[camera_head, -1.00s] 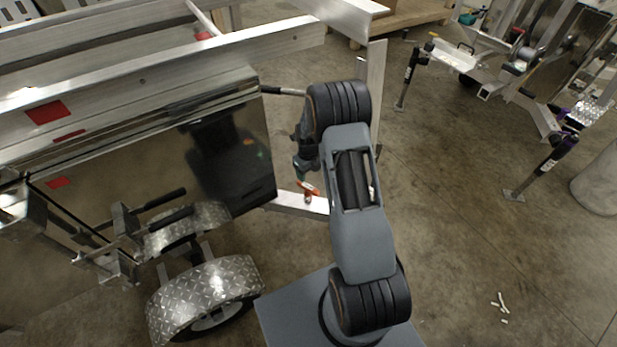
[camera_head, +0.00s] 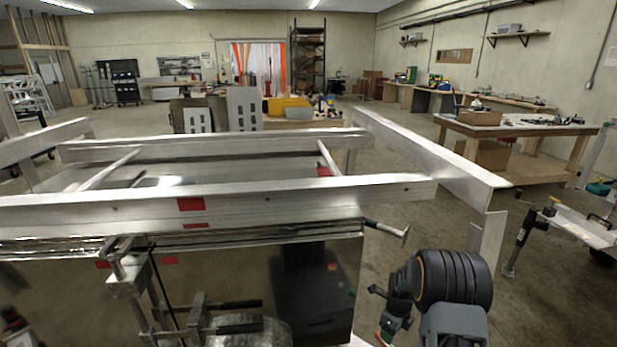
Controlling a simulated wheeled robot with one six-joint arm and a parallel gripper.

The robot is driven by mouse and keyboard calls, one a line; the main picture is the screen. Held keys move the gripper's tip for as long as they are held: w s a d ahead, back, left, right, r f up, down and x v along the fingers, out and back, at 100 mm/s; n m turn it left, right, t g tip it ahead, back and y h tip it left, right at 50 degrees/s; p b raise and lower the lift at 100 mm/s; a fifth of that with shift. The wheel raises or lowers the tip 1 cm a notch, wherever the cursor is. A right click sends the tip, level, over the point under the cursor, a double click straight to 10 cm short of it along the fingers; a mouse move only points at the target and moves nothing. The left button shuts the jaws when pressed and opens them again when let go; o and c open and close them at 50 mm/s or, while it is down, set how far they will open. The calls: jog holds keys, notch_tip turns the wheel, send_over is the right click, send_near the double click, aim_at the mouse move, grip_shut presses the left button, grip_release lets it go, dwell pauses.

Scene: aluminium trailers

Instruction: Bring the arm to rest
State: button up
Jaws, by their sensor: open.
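My arm rises from the bottom right of the head view, with a large black ribbed joint above a grey link. My gripper (camera_head: 391,322) hangs on the left side of that joint, a dark shape low in the picture near the trailer's right end. It is open, and I see nothing held in it. Its fingertips are small and partly cut off by the lower edge. The aluminium trailer (camera_head: 300,192) fills the left and middle, its dark shiny side panel (camera_head: 215,275) left of my gripper. I cannot tell the exact gap between them.
A clamp-like metal bracket (camera_head: 128,285) and a short rod (camera_head: 388,230) stick out of the trailer. A wooden workbench (camera_head: 525,130) stands at the right back. Another trailer part (camera_head: 578,225) is at the right edge. Open concrete floor lies between them.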

jog(key=s+a+r+n+t+p, duration=0.1)
jog(key=s+a+r+n+p, duration=0.1)
jog(key=s+r+n, duration=0.5)
jog(key=s+a+r+n+t+p, duration=0.1)
jog(key=s+a+r+n, duration=0.4)
jog(key=r+n, duration=0.6)
jog(key=s+a+r+n+t+p, duration=0.2)
jog(key=s+r+n, duration=0.7)
jog(key=r, duration=0.5)
jog(key=shift+a+r+p, duration=0.2)
jog(key=shift+a+p, duration=0.4)
jog(key=shift+a, duration=0.1)
